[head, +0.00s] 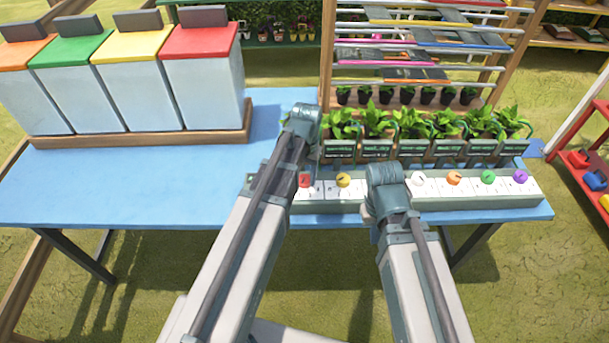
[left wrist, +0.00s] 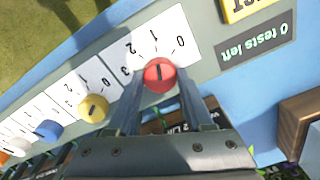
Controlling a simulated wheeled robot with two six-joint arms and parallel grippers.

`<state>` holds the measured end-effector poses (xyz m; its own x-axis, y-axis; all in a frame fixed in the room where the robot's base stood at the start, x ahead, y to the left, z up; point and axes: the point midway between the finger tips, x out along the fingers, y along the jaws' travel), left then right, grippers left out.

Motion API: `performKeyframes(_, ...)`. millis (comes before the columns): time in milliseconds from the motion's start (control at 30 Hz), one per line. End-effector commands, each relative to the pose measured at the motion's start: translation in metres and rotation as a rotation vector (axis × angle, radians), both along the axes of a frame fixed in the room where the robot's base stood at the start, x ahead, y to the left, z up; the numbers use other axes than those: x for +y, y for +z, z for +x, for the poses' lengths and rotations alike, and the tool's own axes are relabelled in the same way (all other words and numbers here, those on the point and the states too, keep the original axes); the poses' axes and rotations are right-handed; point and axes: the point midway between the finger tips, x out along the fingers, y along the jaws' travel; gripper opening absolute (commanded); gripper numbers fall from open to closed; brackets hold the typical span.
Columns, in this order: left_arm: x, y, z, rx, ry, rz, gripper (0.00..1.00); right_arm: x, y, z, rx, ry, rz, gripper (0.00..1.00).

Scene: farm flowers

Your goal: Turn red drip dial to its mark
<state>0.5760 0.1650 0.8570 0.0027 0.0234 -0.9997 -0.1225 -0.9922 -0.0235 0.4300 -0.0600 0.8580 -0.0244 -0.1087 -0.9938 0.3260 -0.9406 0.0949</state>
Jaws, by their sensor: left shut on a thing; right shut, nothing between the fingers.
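The red drip dial (left wrist: 160,75) sits on a white card with 0, 1, 2 and 3 around it, in the left wrist view. Its dark pointer line points roughly toward the card's far side, near 0 and 1; I cannot tell exactly where. My left gripper (left wrist: 161,92) is shut on the dial, one finger on each side. In the head view a bit of the red dial (head: 305,180) shows beside my left arm, which hides the gripper's fingers. My right gripper (head: 386,188) is over the middle of the dial strip, its fingertips hidden by the wrist.
The grey dial strip (head: 460,201) also carries yellow (head: 343,180), white, orange, green and purple dials. A blue dial (left wrist: 48,130) shows in the left wrist view. Potted plants (head: 412,130) stand right behind the strip. Lidded bins (head: 205,85) stand left; the blue table (head: 130,190) is clear before them.

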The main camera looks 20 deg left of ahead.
Motion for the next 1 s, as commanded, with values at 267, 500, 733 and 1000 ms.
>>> performKeyframes(267,0.0,0.0,0.0,0.0,0.001,0.0,0.0,0.0,0.0,0.0,0.0,0.0,0.0,0.0)
performKeyframes(500,0.0,0.0,0.0,0.0,0.001,0.0,0.82,0.0,0.0,0.0,0.0,0.0,0.0,0.0)
performKeyframes(733,0.0,0.0,0.0,0.0,0.002,0.0,0.82,0.0,0.0,0.0,0.0,0.0,0.0,0.0)
performKeyframes(1000,0.0,0.014,0.0,0.0,0.002,0.0,0.82,0.0,0.014,0.0,0.0,0.0,0.0,0.0)
